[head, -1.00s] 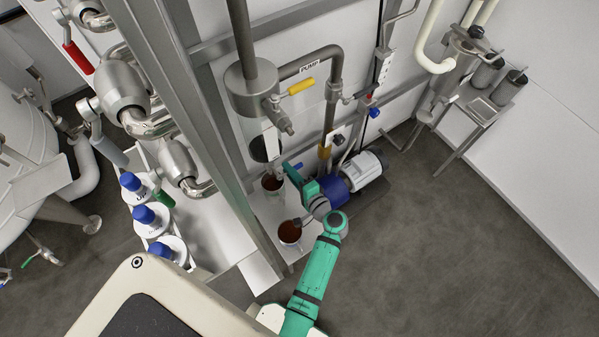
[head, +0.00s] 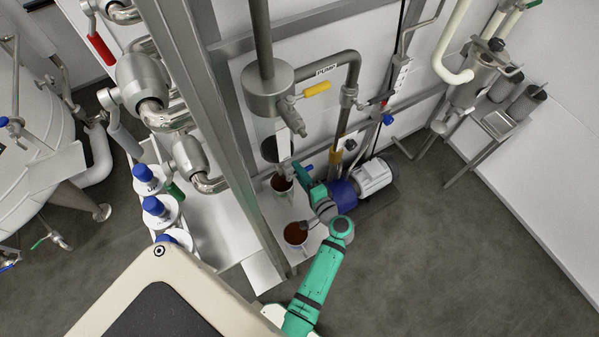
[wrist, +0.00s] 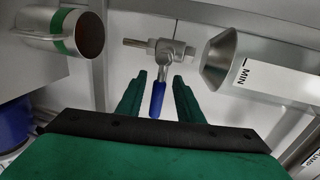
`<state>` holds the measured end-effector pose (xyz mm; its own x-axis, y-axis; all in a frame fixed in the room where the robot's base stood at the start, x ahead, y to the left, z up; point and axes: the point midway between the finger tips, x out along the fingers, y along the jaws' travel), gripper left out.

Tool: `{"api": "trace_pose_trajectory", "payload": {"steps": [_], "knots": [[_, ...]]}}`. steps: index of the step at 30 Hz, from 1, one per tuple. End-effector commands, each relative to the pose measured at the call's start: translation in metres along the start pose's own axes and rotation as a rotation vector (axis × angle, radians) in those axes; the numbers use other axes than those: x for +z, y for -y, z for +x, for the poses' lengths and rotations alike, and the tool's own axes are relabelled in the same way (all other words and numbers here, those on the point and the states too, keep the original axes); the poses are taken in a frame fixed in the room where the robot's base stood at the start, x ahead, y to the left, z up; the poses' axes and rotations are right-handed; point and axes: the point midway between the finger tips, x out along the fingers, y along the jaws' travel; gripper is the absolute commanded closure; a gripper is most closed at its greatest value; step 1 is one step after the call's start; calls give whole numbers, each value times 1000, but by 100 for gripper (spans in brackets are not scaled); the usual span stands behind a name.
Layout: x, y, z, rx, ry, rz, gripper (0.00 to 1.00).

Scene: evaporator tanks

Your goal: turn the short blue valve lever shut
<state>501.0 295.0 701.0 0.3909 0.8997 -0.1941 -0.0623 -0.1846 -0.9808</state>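The short blue valve lever (wrist: 158,98) hangs below a small metal valve (wrist: 168,55) in the wrist view. My gripper (wrist: 158,86) is open, with one green finger on each side of the lever. Gaps show between the lever and both fingers. In the head view, a small blue handle (head: 309,168) shows beside my gripper (head: 296,166), low in front of the pump pipework; it looks like the same lever. My arm partly covers this area.
A cup of brown liquid (head: 296,233) stands near my wrist, with another cup (head: 281,184) behind it. A blue and grey pump motor (head: 371,178) is at the right. A metal cone (wrist: 219,58) and a green-banded cup (wrist: 62,32) flank the valve.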

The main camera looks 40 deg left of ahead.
Motion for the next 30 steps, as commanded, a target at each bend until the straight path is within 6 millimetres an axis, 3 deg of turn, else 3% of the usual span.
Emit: {"api": "trace_pose_trajectory", "payload": {"steps": [8, 21, 30], "knots": [[-1, 0, -18, 0, -3, 1, 67], [0, 0, -94, 0, -3, 0, 67], [0, 0, -109, 0, -1, 0, 67]]}}
